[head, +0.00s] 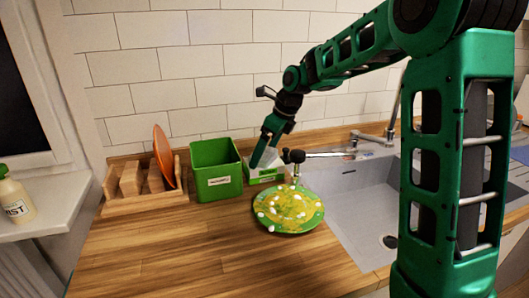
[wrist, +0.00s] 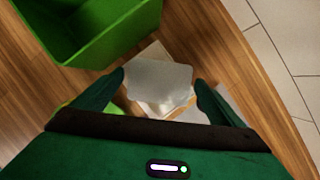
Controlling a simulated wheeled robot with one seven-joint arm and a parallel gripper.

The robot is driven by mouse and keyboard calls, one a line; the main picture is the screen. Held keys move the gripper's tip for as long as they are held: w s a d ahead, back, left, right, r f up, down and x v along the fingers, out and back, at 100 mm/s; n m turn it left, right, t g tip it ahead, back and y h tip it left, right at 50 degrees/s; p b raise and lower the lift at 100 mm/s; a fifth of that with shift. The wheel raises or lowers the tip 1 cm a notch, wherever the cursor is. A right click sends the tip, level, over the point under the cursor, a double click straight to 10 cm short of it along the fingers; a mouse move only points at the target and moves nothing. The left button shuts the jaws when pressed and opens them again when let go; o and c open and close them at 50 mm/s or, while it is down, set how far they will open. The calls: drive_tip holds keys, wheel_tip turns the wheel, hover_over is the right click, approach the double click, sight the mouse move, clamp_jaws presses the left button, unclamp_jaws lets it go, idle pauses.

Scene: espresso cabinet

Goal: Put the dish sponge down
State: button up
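The dish sponge is a pale grey-white block (wrist: 158,78) between my fingertips in the wrist view. Both fingertips appear to touch its sides, so my gripper (wrist: 160,82) seems shut on it. In the head view my gripper (head: 264,150) points down beside the green bin, over a small green labelled holder (head: 262,179). A white patch (head: 268,158), likely the sponge, shows at the fingers. Pale things show just below the sponge in the wrist view; whether the sponge touches them I cannot tell.
A tall green labelled bin (head: 216,170) stands just left, close to my gripper. Farther left is a wooden rack (head: 142,196) with an orange plate (head: 162,155). A speckled yellow-green plate (head: 289,208) lies in front, by the sink (head: 350,210). The front-left counter (head: 170,250) is clear.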

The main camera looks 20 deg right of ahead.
drive_tip(key=shift+r, duration=0.1)
drive_tip(key=v, duration=1.2)
drive_tip(key=s+d+f+n+g+h, duration=0.1)
drive_tip(key=s+d+f+n, duration=0.3)
drive_tip(key=s, duration=0.9)
drive_tip(key=s+d+f+n+g+h, duration=0.1)
drive_tip(key=s+d+f+n, duration=0.4)
drive_tip(key=s+n, duration=0.4)
drive_tip(key=s+d+f+n+g+h, duration=0.1)
drive_tip(key=s+d+f+n, duration=0.3)
drive_tip(key=s, duration=1.2)
drive_tip(key=shift+s+d+f+n, duration=0.2)
drive_tip(key=shift+f+n, duration=0.15)
drive_tip(key=shift+n, duration=0.55)
drive_tip(key=shift+s+d+f+n, duration=0.15)
drive_tip(key=shift+f+n, duration=0.25)
drive_tip(key=shift+n, duration=0.5)
drive_tip(key=shift+w, duration=0.1)
